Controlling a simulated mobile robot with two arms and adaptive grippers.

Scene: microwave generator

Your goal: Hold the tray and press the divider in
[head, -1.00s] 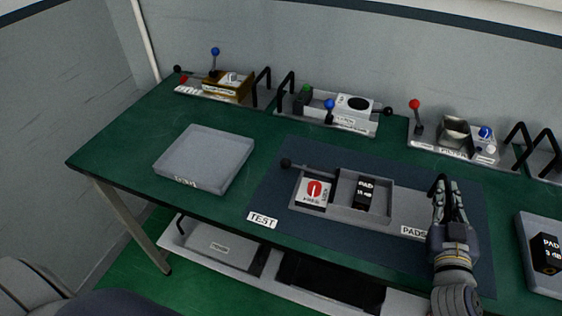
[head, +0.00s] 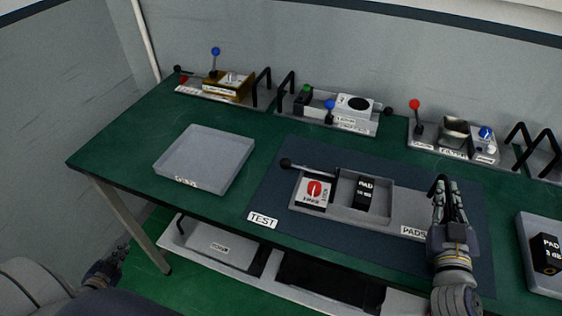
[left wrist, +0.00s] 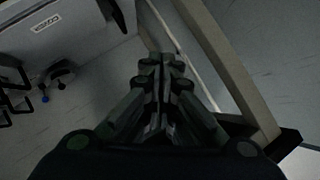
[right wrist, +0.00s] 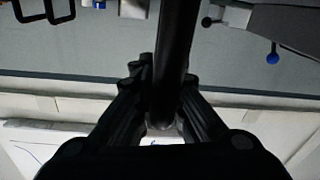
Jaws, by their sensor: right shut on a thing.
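The grey tray labelled PADS (head: 413,231) lies on the dark mat. Its left part has two compartments with a dividing wall (head: 334,188) between them; I cannot tell how deep it sits. A white block with a red mark (head: 314,191) is in the left compartment and a black PAD block (head: 365,193) is in the right one. A rod with a black ball (head: 286,162) sticks out at the tray's left. My right gripper (head: 440,187) is shut on the tray's dark upright handle (right wrist: 173,50). My left gripper (head: 122,255) is low, left of the table, with fingers together and empty (left wrist: 162,62).
An empty shallow grey tray (head: 206,157) stands at the table's left. A TEST label (head: 262,220) lies on the mat's front edge. Several fixtures with levers and handles line the back. A grey tray with another PAD block (head: 546,254) is at the right. A shelf (head: 222,246) is below.

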